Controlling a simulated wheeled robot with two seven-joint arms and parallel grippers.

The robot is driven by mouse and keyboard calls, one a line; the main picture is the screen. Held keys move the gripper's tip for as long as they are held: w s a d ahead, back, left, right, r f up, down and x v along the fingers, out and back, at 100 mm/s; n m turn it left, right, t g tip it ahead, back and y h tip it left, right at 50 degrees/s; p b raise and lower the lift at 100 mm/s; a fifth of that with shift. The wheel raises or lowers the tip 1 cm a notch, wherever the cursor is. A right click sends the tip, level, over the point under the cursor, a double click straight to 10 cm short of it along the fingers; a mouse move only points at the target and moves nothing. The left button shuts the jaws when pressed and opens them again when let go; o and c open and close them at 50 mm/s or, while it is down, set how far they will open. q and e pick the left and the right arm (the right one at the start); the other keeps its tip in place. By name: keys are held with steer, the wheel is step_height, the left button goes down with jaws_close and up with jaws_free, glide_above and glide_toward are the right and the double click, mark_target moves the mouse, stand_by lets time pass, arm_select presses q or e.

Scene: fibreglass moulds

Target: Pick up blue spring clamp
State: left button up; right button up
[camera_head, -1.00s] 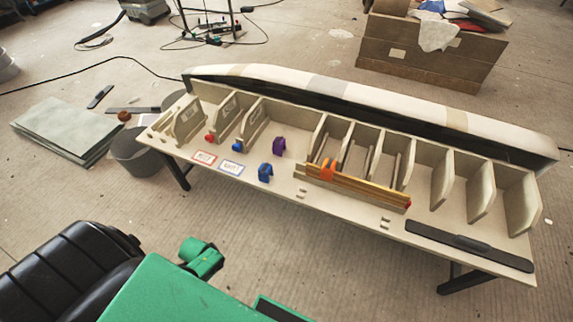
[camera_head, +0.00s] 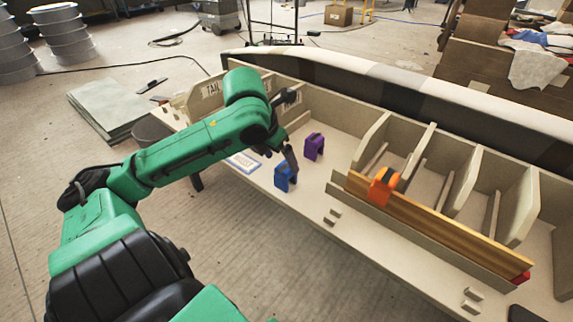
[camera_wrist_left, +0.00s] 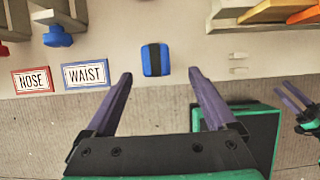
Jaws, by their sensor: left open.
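The blue spring clamp (camera_head: 283,180) stands on the bench's front strip in the head view. In the left wrist view the blue clamp (camera_wrist_left: 151,60), with a dark band across its middle, lies just beyond and between my fingertips. My left gripper (camera_head: 290,158) is over the clamp in the head view, one dark purple finger overlapping its upper right. In the left wrist view my left gripper (camera_wrist_left: 160,76) is open and empty, its fingers apart. My right gripper (camera_wrist_left: 292,97) shows at the right edge of that view, its two fingers apart and empty.
A purple clamp (camera_head: 314,146) stands behind the blue one. An orange clamp (camera_head: 383,186) sits on wooden strips to the right. NOSE (camera_wrist_left: 33,80) and WAIST (camera_wrist_left: 86,74) labels and another blue part (camera_wrist_left: 57,36) lie left of the clamp. Upright panels line the bench.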

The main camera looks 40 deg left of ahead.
mark_target(284, 168)
arm_select(q)
steer(key=b+x, duration=0.1)
steer(key=x, duration=0.1)
steer(key=shift+w+f, duration=0.15)
steer(key=shift+f, duration=0.15)
steer(key=b+x, duration=0.1)
steer(key=x, duration=0.2)
steer(key=b+x, duration=0.1)
steer(key=shift+a+f+b, duration=0.25)
steer(key=shift+a+b, duration=0.05)
steer(key=shift+a, duration=0.1)
steer(key=shift+w+f, duration=0.25)
steer(key=shift+f, duration=0.05)
steer(key=shift+r, duration=0.1)
arm_select(e)
steer(key=shift+m+t+y, duration=0.3)
steer(key=shift+t, duration=0.5)
steer(key=f, duration=0.2)
steer(key=a+f, duration=0.1)
steer(key=f, duration=0.1)
steer(key=shift+s+a, duration=0.1)
